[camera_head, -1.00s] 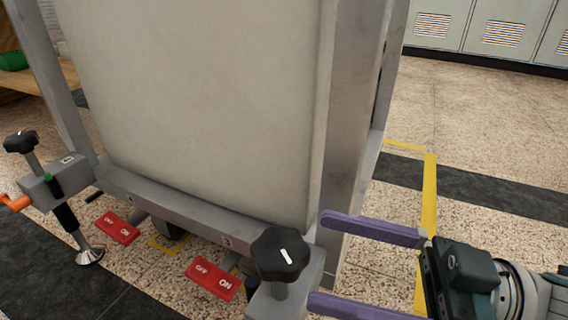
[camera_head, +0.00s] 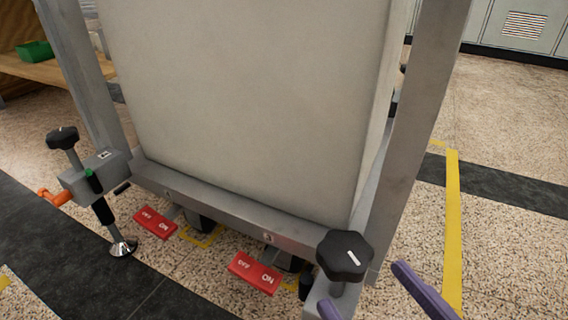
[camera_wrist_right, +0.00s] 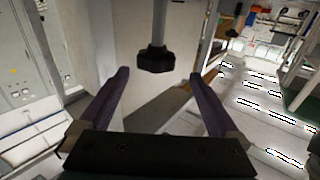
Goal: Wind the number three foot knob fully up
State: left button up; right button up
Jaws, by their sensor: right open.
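The near foot's black lobed knob (camera_head: 345,255) with a white mark stands on a stem at the frame's near corner. A small tag that seems to read 3 (camera_head: 267,238) is on the rail beside it. My right gripper (camera_head: 362,286) is open, its purple fingers at the picture's bottom, one on each side of the knob's stem area. In the right wrist view the knob (camera_wrist_right: 155,60) is between and beyond the open fingertips (camera_wrist_right: 158,77), with a gap on both sides. I cannot tell whether either finger touches it. My left gripper is not in view.
Another black knob (camera_head: 62,138), with an orange handle (camera_head: 54,197) and a metal foot (camera_head: 122,247), is at the left corner. A large pale panel (camera_head: 240,90) rises behind. Floor on the right is open.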

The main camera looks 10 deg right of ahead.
aim_at(330, 232)
jog(key=shift+w+a+f, duration=0.1)
jog(key=shift+a+f, duration=0.05)
jog(key=shift+f, duration=0.05)
jog(key=b+x, duration=0.1)
jog(key=x, duration=0.1)
jog(key=d+b+x, duration=0.1)
jog(key=b+x, duration=0.1)
jog(key=x, duration=0.1)
jog(key=shift+w+f, duration=0.1)
jog(key=shift+w, duration=0.3)
jog(key=b+x, duration=0.1)
jog(key=x, duration=0.1)
jog(key=shift+w+a, duration=0.5)
jog(key=shift+w, duration=0.35)
jog(key=shift+d, duration=0.1)
jog(key=c, duration=1.4)
